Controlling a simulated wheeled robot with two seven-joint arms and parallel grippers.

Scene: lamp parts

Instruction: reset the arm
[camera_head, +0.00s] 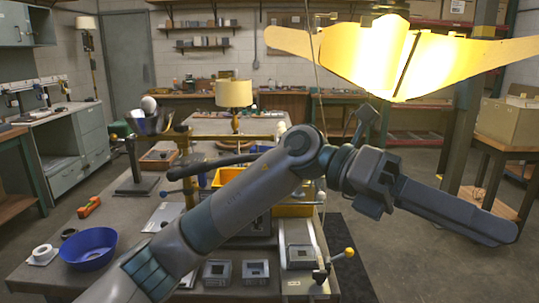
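My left arm rises from the lower left across the workbench and bends to the right. Its outer end, with my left gripper (500,230), points right and slightly down over the floor beyond the bench's right edge. The finger gap does not show clearly, and I see nothing held there. My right gripper is not in view. A brightly lit yellow winged lamp piece (365,55) hangs at the top right, above the gripper end. A cream shaded lamp (234,95) stands farther back.
The workbench (40,275) holds a blue bowl (88,250), an orange tool (89,207), yellow bins (295,211), square grey parts (251,268) and a lever with a yellow knob (349,252). A box (507,122) sits on a table at right. The floor at lower right is clear.

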